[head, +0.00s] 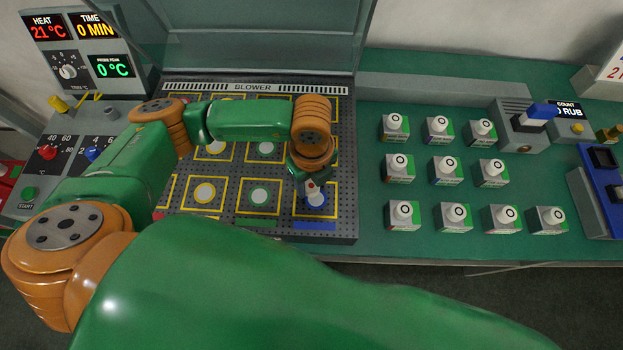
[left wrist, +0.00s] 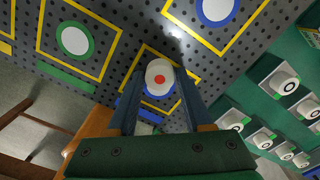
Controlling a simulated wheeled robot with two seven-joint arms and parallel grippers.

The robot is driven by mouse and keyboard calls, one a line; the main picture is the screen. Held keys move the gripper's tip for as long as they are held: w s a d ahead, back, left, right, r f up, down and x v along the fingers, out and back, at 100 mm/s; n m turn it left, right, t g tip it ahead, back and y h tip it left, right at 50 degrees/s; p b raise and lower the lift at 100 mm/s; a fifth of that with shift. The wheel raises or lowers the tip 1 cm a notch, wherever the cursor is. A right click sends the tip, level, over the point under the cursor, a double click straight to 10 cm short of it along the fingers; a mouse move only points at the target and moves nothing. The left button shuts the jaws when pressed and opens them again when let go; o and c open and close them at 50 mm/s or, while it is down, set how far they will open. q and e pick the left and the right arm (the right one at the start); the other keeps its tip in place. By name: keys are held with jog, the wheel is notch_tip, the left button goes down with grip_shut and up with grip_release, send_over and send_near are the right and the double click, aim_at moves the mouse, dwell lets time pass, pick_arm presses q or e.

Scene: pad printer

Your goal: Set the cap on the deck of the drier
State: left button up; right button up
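The drier's dark perforated deck (head: 345,150) carries yellow squares with coloured discs. My left gripper (head: 314,192) points down at the deck's front right square, which has a blue disc. In the left wrist view, a white cap (left wrist: 160,72) with a red dot is between the fingertips of my left gripper (left wrist: 160,80), over that square. The fingers lie close along both sides of the cap and look shut on it. Whether the cap touches the deck cannot be told. My right gripper is not in view.
Several white-capped boxes (head: 453,217) stand in rows on the green table (head: 410,245) right of the drier. The drier's raised lid (head: 260,45) is behind the deck. A control panel (head: 70,150) is at left. A grey device with a blue lever (head: 540,111) is at right.

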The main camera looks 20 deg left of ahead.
aim_at(312, 186)
pick_arm(q)
jog(key=shift+o, duration=1.1)
jog(key=shift+r, duration=0.3)
notch_tip(312, 186, up, 12)
jog(key=b, duration=0.1)
jog(key=shift+f, duration=0.15)
